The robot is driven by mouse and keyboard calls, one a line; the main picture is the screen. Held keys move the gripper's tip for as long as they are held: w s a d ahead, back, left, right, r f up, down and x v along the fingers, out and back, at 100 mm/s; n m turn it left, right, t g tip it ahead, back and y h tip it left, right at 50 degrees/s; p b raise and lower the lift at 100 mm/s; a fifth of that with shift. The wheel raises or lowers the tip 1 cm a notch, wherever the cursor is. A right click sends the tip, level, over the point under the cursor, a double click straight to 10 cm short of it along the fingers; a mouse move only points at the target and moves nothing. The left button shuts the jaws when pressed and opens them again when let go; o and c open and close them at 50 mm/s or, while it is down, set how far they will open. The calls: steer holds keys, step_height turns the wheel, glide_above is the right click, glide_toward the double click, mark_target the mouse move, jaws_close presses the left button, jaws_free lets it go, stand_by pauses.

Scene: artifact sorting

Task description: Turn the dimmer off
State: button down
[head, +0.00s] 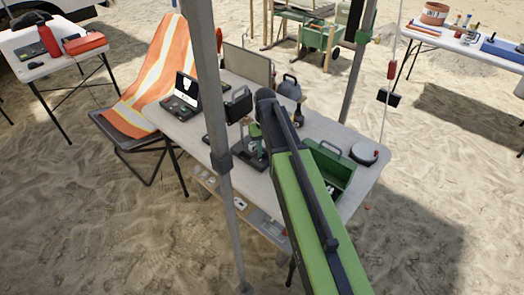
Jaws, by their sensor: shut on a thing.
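My green and black arm reaches from the lower right over the middle table. My gripper (256,134) is at its far end, small and partly hidden by the arm, low over the table. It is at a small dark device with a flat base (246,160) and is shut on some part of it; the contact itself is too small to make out. I cannot tell for sure which thing is the dimmer. The dark device is the one at my gripper, and no knob or switch position on it can be read.
The middle table (352,187) also holds an open black case (181,104), an open green toolbox (333,170) and a round white-topped thing (364,153). A grey canopy pole (219,140) stands before it. A red and black pendant (391,70) hangs at right. Open sand lies in front.

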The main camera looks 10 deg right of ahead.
mark_target(265, 152)
steer(key=n, duration=0.5)
steer(key=shift+n, duration=0.7)
steer(key=c, duration=1.2)
jaws_free()
steer(key=shift+o, duration=0.2)
steer(key=shift+r, duration=0.15)
step_height(265, 152, up, 17)
steer(key=p, duration=1.7)
